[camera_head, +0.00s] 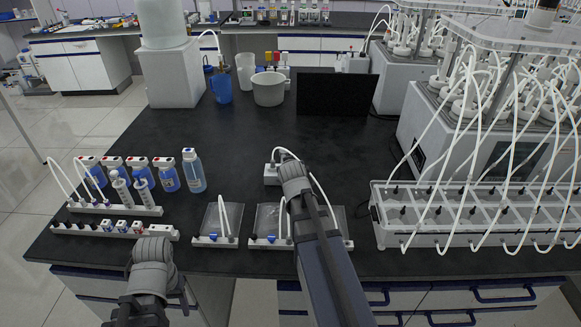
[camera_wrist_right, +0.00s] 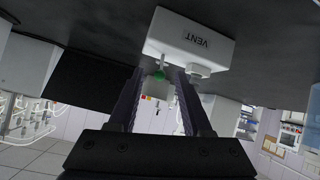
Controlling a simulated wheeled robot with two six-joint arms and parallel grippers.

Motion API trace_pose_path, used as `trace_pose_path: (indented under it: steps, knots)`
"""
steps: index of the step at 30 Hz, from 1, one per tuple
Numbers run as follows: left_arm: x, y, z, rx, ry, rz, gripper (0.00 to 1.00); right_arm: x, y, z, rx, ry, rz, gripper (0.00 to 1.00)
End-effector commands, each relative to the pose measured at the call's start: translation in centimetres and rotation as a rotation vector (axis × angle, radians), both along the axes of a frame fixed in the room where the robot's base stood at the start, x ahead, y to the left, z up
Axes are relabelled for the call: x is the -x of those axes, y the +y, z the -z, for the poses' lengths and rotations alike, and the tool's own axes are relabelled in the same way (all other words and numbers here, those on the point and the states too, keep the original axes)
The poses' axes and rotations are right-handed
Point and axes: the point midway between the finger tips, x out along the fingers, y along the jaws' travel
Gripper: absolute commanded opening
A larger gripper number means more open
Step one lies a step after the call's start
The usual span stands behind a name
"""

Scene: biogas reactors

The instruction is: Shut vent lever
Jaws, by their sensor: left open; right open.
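The small white vent box, with VENT printed upside down on it, hangs at the top of the right wrist view (camera_wrist_right: 205,43). In the head view the box (camera_head: 271,174) is mid-table, partly behind my right wrist. The lever, with a small green part (camera_wrist_right: 159,75), shows below the box, between the finger ends. My right gripper (camera_wrist_right: 159,72) is open around the lever area; I cannot tell whether a finger touches it. In the head view my right arm hides the right fingers. My left gripper (camera_head: 142,308) is low at the front left, away from the box, open and empty.
Blue-liquid bottles (camera_head: 194,171) and a white valve rail (camera_head: 115,230) stand at left. Gas bags (camera_head: 219,218) lie at the front edge. A tubed rack (camera_head: 480,225) stands at right. A black panel (camera_head: 336,94) stands behind.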

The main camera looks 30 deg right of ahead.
Motion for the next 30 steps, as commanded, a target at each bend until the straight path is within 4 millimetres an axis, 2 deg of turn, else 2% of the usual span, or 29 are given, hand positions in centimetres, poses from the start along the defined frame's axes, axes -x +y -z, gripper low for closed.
trace_pose_path:
  steps: [15,30]
  knots:
    - [0.0,0.0,-4.2,0.0,0.0,0.0,0.59,5.3,2.8,-4.2,0.001,0.0,-0.001,0.49]
    - [0.0,0.0,-4.2,0.0,0.0,0.0,0.59,5.5,2.9,-4.2,0.0,0.0,0.0,0.49]
